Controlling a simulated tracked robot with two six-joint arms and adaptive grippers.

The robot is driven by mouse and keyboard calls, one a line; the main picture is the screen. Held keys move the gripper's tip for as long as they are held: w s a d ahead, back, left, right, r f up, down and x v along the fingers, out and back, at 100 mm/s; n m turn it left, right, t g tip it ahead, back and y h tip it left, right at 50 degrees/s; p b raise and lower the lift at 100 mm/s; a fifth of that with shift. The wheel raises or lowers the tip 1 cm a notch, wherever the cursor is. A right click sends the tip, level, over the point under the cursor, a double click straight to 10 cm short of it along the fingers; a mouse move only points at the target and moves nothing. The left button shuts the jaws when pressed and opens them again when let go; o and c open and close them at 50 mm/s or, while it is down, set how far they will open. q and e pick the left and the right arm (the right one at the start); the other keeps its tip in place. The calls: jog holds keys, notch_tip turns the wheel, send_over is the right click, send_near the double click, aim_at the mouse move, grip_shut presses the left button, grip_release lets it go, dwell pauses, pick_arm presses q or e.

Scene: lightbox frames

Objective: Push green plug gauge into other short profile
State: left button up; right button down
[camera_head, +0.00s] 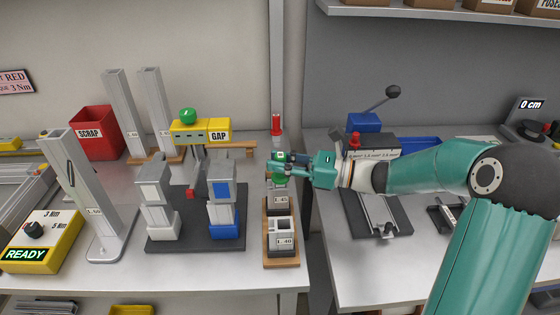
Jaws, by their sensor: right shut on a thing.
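My right gripper (281,164) reaches in from the right and is shut on the green plug gauge (279,182). Green shows above and below the fingers, which hide its middle. The gauge is upright over the rear short profile (281,212). I cannot tell whether its lower end is inside that profile. The front short profile (282,242) stands nearer to me, and its open top is visible and empty. Both grey profiles stand in a row on a wooden base (282,264). My left gripper is not in view.
A red-topped gauge (276,124) stands just behind the gripper. A tall profile (84,185) stands further left. A grey fixture (379,212) lies right, under my arm.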

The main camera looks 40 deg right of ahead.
jog(key=shift+f+b, duration=0.6)
jog(key=shift+f, duration=0.3)
jog(key=c, duration=0.9)
grip_release()
jog(key=v, duration=1.2)
